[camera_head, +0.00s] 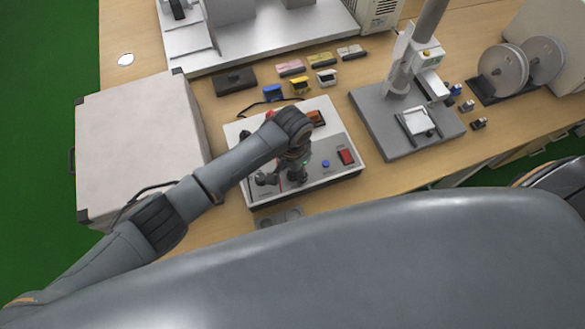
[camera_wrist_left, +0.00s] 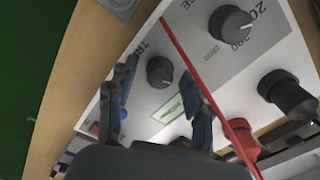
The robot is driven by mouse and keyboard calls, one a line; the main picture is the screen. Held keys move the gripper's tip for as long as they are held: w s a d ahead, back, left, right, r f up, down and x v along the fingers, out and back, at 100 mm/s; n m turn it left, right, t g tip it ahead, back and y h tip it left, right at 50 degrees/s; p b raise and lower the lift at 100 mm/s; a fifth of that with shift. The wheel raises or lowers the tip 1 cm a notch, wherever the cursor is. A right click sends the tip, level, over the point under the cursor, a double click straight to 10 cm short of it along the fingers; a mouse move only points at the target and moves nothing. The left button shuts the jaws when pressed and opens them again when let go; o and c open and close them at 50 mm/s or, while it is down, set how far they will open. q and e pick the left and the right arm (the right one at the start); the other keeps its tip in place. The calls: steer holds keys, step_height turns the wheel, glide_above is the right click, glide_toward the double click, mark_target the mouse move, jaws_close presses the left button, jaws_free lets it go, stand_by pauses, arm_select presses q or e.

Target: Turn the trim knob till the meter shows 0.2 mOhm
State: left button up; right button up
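The meter box (camera_head: 335,172) is a pale unit with a grey top panel in the middle of the bench. My left gripper (camera_head: 298,172) is over its panel and hides part of it. In the left wrist view the small dark trim knob (camera_wrist_left: 160,72), beside a partly covered label starting "TR", appears between the two open fingers. Whether the fingers touch it I cannot tell. A larger dark knob (camera_wrist_left: 230,22) with range numbers is above right of it. A narrow pale green strip (camera_wrist_left: 168,108), possibly the display, is partly visible; no reading is legible. My right gripper is not in view.
A red line, apparently a lead, crosses the wrist view beside a black terminal (camera_wrist_left: 285,90). A red switch (camera_head: 346,157) and blue button (camera_head: 325,163) sit on the panel. A white case (camera_head: 135,145) stands left, a grey stand (camera_head: 375,115) right.

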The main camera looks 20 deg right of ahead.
mark_target(293, 173)
arm_select(q)
steer(key=shift+r, duration=0.3)
step_height(293, 173, up, 12)
steer(key=shift+f, duration=0.25)
steer(key=shift+f, duration=0.1)
stand_by(0.6)
